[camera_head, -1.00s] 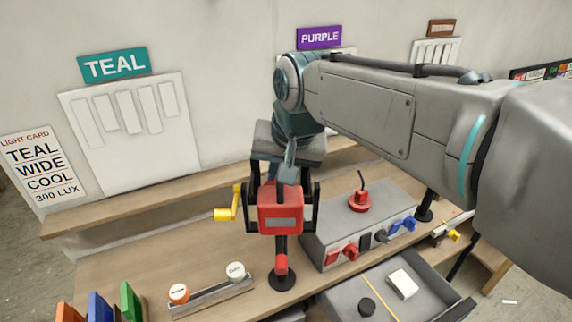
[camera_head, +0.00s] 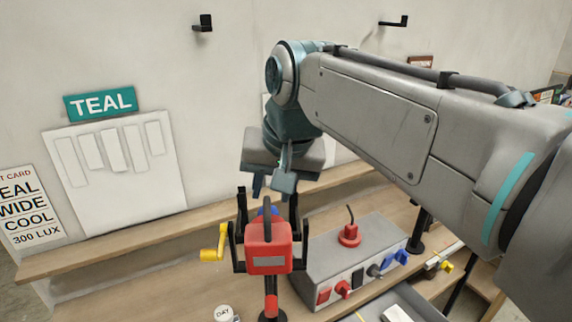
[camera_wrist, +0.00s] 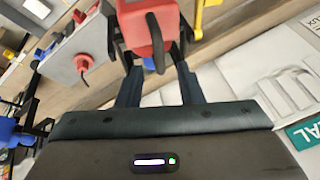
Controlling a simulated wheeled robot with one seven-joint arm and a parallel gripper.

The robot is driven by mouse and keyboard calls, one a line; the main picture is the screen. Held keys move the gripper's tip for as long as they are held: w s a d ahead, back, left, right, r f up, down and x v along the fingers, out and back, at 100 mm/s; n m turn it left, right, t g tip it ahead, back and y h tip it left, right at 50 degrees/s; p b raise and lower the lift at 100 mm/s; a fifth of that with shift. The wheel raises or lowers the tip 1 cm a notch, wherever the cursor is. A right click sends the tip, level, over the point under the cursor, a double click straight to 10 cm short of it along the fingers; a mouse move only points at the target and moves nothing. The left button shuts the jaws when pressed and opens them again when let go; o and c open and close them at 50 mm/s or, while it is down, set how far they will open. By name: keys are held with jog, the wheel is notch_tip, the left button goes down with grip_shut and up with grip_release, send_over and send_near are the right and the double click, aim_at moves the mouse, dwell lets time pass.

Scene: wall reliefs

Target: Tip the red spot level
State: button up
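The red spot (camera_head: 268,254) sits in a black yoke on a stand on the bench, with a grey label on its near face and a black handle on top. Its exact tilt is hard to tell. A yellow crank (camera_head: 216,246) sticks out to its left. My gripper (camera_head: 271,188) is just above and behind the spot, fingers apart and empty. In the wrist view, my gripper (camera_wrist: 158,70) has its two fingers spread, with the red spot (camera_wrist: 147,22) beyond them and its black handle in line with the gap. Contact with the spot is not evident.
A grey control box (camera_head: 352,265) with coloured sockets and a red plug on top stands right of the spot. A white DAY disc (camera_head: 224,313) is at the front. A wooden ledge (camera_head: 130,240) runs along the wall under the TEAL sign (camera_head: 100,102).

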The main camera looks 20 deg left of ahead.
jog(key=v, duration=0.7)
jog(key=shift+r+b, duration=0.2)
jog(key=shift+b, duration=0.1)
jog(key=shift+d, duration=0.1)
